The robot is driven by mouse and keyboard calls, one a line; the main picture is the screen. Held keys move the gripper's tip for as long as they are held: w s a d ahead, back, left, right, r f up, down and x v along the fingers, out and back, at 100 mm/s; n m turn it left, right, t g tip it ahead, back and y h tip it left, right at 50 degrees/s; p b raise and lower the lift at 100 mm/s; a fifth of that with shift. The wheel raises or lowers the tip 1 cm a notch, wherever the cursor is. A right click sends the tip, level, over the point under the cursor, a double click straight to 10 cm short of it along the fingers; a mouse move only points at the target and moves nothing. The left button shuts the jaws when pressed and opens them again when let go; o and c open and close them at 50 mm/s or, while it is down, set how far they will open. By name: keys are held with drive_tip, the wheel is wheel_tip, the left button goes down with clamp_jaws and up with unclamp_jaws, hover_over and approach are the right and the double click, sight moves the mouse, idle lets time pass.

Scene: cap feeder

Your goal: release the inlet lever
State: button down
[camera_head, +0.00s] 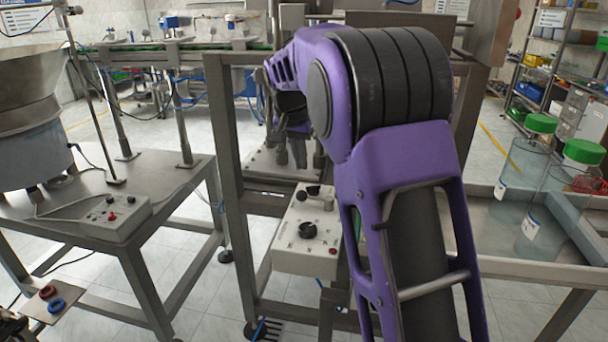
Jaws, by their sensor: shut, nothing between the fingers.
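A pale control box (296,260) is fixed to the grey metal frame in the middle of the view. A small black lever (314,191) is on its upper part, and a round black knob (308,230) is below it. I cannot tell for certain which of these is the inlet lever. My purple arm comes up from the lower right and bends down behind the frame. My gripper (291,158) is dark, points down and is partly hidden by the arm. It is shut and empty, above and behind the box, apart from the black lever in the picture.
A steel table (170,185) on the left carries a large bowl feeder (35,135) and a small control box (104,218). Clear jars with green lids (541,124) stand on the right-hand table. The frame's upright post (226,170) is close to the left of my gripper.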

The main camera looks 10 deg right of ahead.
sight(302, 196)
drive_tip(key=b+x, duration=0.1)
drive_tip(key=x, duration=0.8)
drive_tip(key=shift+d+f, duration=0.1)
drive_tip(key=shift+f, duration=0.05)
drive_tip(key=shift+s+a+n, duration=0.25)
drive_tip(key=shift+s+n, duration=0.05)
drive_tip(key=shift+n, duration=0.4)
drive_tip(key=shift+s+a+n+y, duration=0.2)
drive_tip(key=shift+s+n+y, duration=0.2)
drive_tip(key=shift+n, duration=0.3)
drive_tip(key=s+n, duration=0.1)
drive_tip(key=s+n+y, duration=0.1)
drive_tip(key=n, duration=0.1)
drive_tip(key=shift+a+t, duration=0.3)
drive_tip(key=shift+a, duration=0.05)
drive_tip(key=n, duration=0.1)
drive_tip(key=s+n, duration=0.1)
drive_tip(key=n, duration=0.1)
drive_tip(key=shift+s+y+p, duration=0.3)
drive_tip(key=shift+y, duration=0.1)
drive_tip(key=n, duration=0.1)
drive_tip(key=s+n+y, duration=0.1)
drive_tip(key=n, duration=0.1)
drive_tip(key=s+n, duration=0.1)
drive_tip(key=shift+s+d, duration=0.35)
drive_tip(key=shift+s, duration=0.1)
drive_tip(key=shift+s+d, duration=0.1)
